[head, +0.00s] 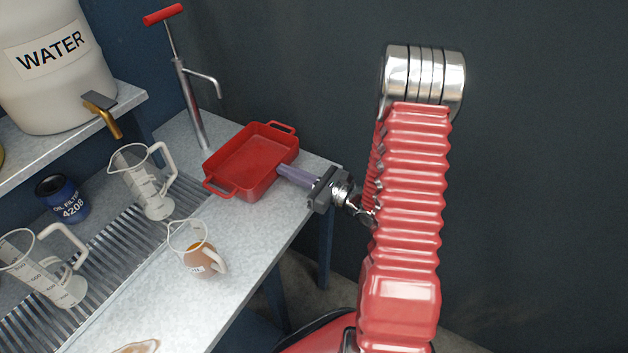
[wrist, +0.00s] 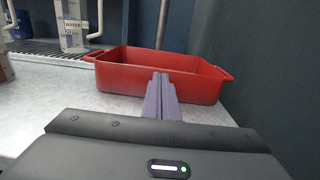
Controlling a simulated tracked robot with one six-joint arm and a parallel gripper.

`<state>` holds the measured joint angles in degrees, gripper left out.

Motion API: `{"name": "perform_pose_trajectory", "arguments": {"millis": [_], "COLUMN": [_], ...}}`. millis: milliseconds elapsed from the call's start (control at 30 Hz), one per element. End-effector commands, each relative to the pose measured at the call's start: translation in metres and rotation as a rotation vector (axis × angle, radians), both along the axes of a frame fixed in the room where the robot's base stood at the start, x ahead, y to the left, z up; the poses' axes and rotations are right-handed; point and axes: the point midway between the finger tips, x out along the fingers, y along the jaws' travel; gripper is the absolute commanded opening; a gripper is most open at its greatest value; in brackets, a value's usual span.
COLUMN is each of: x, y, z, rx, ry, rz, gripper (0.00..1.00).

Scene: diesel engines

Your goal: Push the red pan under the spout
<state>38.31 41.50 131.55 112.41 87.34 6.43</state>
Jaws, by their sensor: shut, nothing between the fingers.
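The red pan (head: 250,160) is a rectangular tray with a handle at each end. It sits on the grey worktop near its right end, and also shows in the wrist view (wrist: 125,78). The spout (head: 207,83) is on a silver hand pump (head: 190,110) with a red handle, standing behind the pan. The spout's tip is above and behind the pan, a little left of its middle. My gripper (head: 283,172) is shut and empty. Its purple fingers (wrist: 161,95) point at the pan's near right side, close against it; I cannot tell whether they touch.
A white WATER tank (head: 60,70) with a brass tap stands on a shelf at the left. Measuring jugs (head: 145,180), a smaller jug with brown liquid (head: 197,250) and a blue oil filter (head: 62,198) stand left of the pan. The worktop's edge lies right of the pan.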

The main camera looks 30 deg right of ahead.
Motion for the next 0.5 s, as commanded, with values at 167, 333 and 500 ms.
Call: {"name": "perform_pose_trajectory", "arguments": {"millis": [167,333,500], "x": [-0.008,-0.022,-0.042], "y": [-0.006,-0.017,-0.028], "z": [0.000,-0.001,-0.001], "rx": [0.000,0.000,0.001], "ry": [0.000,0.001,0.000], "rz": [0.000,0.005,0.005], "gripper": [0.00,0.00,0.00]}}
